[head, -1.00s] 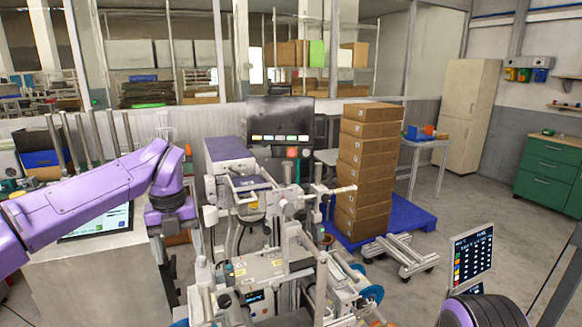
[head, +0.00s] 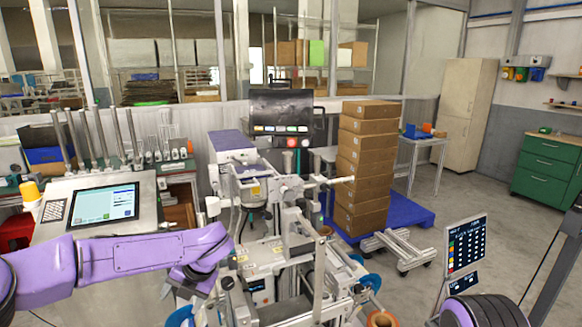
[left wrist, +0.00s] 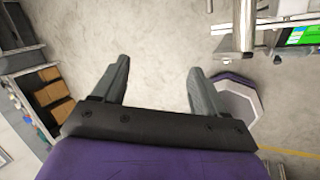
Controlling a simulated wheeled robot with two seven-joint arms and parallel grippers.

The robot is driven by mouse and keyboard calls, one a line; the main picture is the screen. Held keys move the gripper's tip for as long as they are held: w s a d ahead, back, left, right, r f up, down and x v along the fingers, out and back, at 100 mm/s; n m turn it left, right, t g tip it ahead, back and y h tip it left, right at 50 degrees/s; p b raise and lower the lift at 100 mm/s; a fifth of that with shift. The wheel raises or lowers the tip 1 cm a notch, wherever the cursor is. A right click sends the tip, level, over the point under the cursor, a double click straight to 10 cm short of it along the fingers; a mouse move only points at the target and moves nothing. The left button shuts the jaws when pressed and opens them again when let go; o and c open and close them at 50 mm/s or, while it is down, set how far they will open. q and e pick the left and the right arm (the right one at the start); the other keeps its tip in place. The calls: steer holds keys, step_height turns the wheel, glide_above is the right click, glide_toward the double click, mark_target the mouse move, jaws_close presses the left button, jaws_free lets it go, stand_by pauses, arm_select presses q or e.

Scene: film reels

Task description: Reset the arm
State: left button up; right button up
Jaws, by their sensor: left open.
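My left arm (head: 150,250) is purple and comes in from the left in the head view, low in front of the grey console. Its gripper end is by the left side of the white machine, and its fingers are hard to make out there. In the left wrist view my left gripper (left wrist: 155,85) is open and empty, with two grey fingers apart over bare floor. My right gripper is not in view; only a dark rounded part of mine shows at the bottom right.
A white film machine (head: 275,255) stands in the middle, close to my left gripper. A console with a lit screen (head: 104,205) is at left. A stack of brown boxes (head: 365,165) stands on a blue pallet (head: 412,215). Open floor lies to the right.

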arm_select(q)
steer(key=s+f+m+t+y+b, duration=0.1)
steer(key=s+f+m+t, duration=0.15)
steer(key=f+m, duration=0.4)
steer(key=s+a+f+m+t+y+b, duration=0.1)
steer(key=s+f+m+b, duration=0.2)
steer(key=f, duration=0.7)
steer(key=s+f+m+t, duration=0.2)
steer(key=s+f+m, duration=0.25)
steer(key=f, duration=0.35)
steer(key=s+a+f+m+g+h+b, duration=0.1)
steer(key=s+f+m, duration=0.3)
steer(key=s, duration=0.4)
steer(key=s+a+f+m+g+h+b, duration=0.1)
steer(key=s+f+m, duration=0.3)
steer(key=s, duration=0.5)
steer(key=s+a+f+m+g+h+b, duration=0.1)
steer(key=s+a+f+m+h, duration=0.1)
steer(key=s+f+m, duration=0.2)
steer(key=s+m, duration=0.2)
steer(key=s, duration=0.2)
steer(key=shift+s+m+h+b, duration=0.2)
steer(key=shift+m+h+b, duration=0.1)
steer(key=shift+m+b, duration=0.1)
steer(key=shift+w+f, duration=0.1)
